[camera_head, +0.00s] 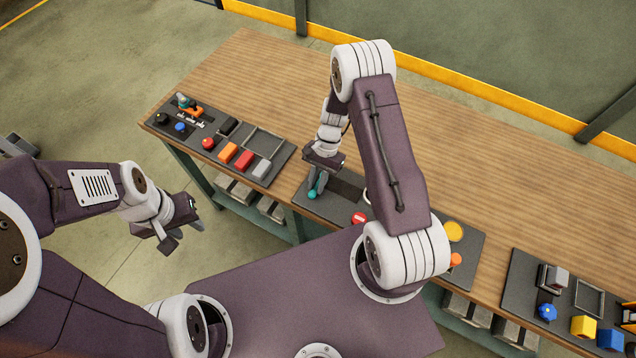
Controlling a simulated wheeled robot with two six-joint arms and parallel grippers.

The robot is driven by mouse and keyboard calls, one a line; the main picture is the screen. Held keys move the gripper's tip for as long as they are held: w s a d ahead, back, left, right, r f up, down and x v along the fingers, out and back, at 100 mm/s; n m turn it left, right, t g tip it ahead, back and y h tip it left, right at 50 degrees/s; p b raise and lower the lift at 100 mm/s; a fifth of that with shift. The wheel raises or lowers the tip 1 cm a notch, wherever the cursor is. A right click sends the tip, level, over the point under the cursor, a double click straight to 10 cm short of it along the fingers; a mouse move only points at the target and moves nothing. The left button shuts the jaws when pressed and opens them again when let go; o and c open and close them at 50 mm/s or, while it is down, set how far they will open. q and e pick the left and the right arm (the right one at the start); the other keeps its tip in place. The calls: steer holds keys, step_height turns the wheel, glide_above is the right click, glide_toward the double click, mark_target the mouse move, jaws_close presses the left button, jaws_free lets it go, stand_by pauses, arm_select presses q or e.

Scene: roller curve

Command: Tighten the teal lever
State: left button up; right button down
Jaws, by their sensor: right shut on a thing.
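The teal lever (312,193) stands at the left end of the middle dark panel (329,211) on the wooden workbench. My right gripper (317,180) points down over that end of the panel and is shut on the teal lever. The fingers and wrist hide the lever's upper part, so its exact angle is hard to tell. My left gripper (184,228) hangs in the air off the bench's front edge, away from the panels. Its fingers are apart and nothing shows between them.
The left panel (282,155) holds a red knob (208,143), coloured blocks and a small teal-and-orange device (187,105). A red-and-white button (359,218) sits right of the lever. The right panel (520,283) carries a blue knob (547,312) and blocks. The bench's back (470,160) is clear.

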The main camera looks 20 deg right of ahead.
stand_by(0.4)
steer(key=c, duration=1.3)
jaws_free()
steer(key=b+v, duration=0.1)
steer(key=v, duration=0.7)
steer(key=shift+r+b, duration=0.1)
steer(key=shift+b, duration=0.3)
steer(key=shift+w+d+r, duration=0.1)
steer(key=shift+w+r, duration=0.05)
steer(key=shift+r, duration=0.3)
